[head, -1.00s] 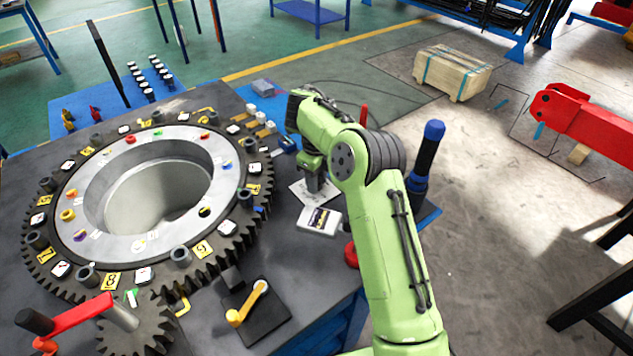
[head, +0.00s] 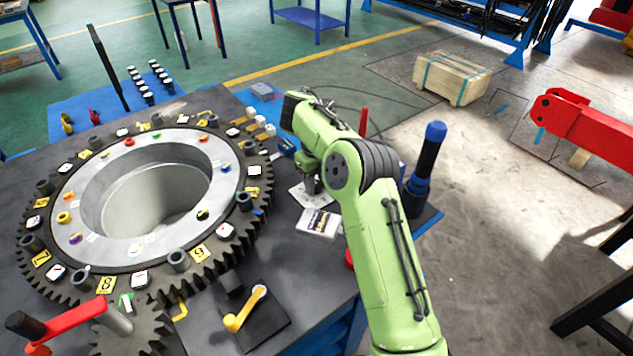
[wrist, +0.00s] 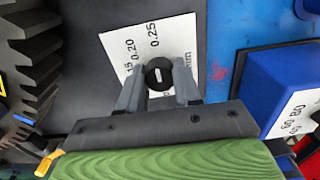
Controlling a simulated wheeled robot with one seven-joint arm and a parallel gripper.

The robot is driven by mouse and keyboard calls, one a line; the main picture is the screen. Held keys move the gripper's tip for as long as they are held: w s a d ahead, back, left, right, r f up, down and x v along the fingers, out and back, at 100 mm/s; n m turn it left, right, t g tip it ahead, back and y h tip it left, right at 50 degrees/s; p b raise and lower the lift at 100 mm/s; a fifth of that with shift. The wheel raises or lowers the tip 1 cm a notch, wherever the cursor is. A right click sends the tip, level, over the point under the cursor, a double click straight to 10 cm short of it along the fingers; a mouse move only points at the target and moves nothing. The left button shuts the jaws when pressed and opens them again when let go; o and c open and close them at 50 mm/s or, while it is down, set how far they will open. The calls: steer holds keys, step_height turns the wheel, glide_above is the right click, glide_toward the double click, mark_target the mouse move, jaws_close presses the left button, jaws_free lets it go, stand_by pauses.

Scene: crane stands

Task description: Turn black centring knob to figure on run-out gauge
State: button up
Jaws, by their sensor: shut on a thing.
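The black centring knob (wrist: 158,74) shows in the wrist view as a small round cap with a short white mark. It sits at the edge of a white scale card (wrist: 182,32) printed with figures, of which 0.20 and 0.25 are readable. My gripper (wrist: 159,78) is shut on the knob, one grey finger on each side. In the head view my gripper (head: 313,184) is low over the card (head: 300,194), and the knob is hidden. A pale box with a dark panel (head: 319,223) lies in front of it; I cannot tell whether it is the run-out gauge, nor read it.
The large toothed ring (head: 225,243) lies left of my gripper. A yellow-handled crank (head: 246,308) and a red-handled crank (head: 72,318) are nearer. A blue-and-black upright cylinder (head: 424,165) stands close to the right of my arm. A blue block (wrist: 290,85) is right in the wrist view.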

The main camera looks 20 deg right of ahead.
mark_target(316, 183)
steer(key=shift+r, duration=0.1)
steer(key=o, duration=1)
steer(key=shift+o, duration=0.2)
step_height(316, 183, up, 16)
steer(key=p, duration=0.8)
steer(key=shift+p, duration=0.3)
